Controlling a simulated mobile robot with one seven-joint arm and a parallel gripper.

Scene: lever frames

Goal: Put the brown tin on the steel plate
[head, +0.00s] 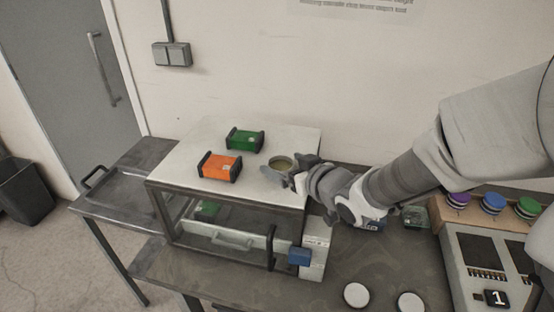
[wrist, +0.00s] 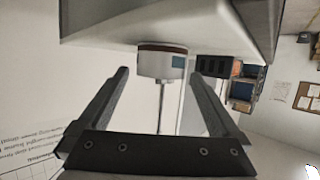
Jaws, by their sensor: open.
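A small round tin (head: 281,162) stands upright on the right part of the pale top of a metal cabinet, partly hidden by my gripper. In the wrist view, which is upside down, a pale cylinder (wrist: 162,63) with a brown band at its base and a blue label seems to be this tin. My gripper (head: 290,170) is open beside it. In the wrist view the tin shows between and just beyond the fingertips, not clasped. A flat grey metal piece with a black handle (head: 124,187) lies on the left table; I cannot tell if it is the steel plate.
The cabinet top (head: 185,150) also bears an orange box (head: 219,167) and a green box (head: 245,140), left of the tin. White discs (head: 355,295) and a button panel (head: 485,255) are at right.

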